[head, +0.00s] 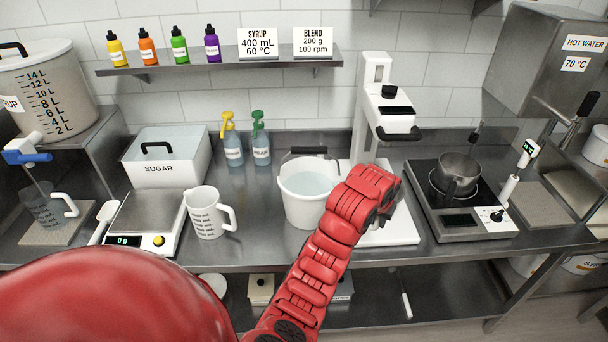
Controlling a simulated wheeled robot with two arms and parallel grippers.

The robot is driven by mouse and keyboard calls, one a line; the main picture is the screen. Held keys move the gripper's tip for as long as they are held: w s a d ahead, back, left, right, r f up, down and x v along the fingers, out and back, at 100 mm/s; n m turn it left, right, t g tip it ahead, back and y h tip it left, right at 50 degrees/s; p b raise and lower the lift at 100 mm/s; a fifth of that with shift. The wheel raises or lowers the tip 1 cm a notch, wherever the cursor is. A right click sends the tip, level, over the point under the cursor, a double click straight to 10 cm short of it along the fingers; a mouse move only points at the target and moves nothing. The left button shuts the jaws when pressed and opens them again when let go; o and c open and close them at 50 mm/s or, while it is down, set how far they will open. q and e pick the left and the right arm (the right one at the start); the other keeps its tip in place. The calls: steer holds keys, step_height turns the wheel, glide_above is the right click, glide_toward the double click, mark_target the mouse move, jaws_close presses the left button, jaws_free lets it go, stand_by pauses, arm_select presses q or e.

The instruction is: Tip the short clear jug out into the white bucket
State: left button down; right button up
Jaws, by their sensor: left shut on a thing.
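The white bucket (304,212) stands upright on the counter with pale bluish liquid inside and its black-gripped handle raised at the back. My left arm rises from the bottom, partly in front of the bucket's right side. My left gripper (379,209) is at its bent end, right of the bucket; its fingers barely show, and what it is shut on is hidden. A pale jug (204,214) with markings stands upright left of the bucket. A greyer clear jug (44,208) stands under the tap at far left. I cannot tell which jug is the short clear one. My right gripper is not in view.
A scale (150,212) reading 0 g and a sugar bin (160,150) are on the left. A white stand (373,88) rises behind my arm. A pot (456,175) sits on a hotplate at right.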

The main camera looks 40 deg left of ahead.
arm_select(q)
steer(key=s+d+p, duration=0.4)
steer(key=s, duration=0.2)
steer(key=shift+s+d+p, duration=0.2)
steer(key=shift+p, duration=0.15)
stand_by(0.4)
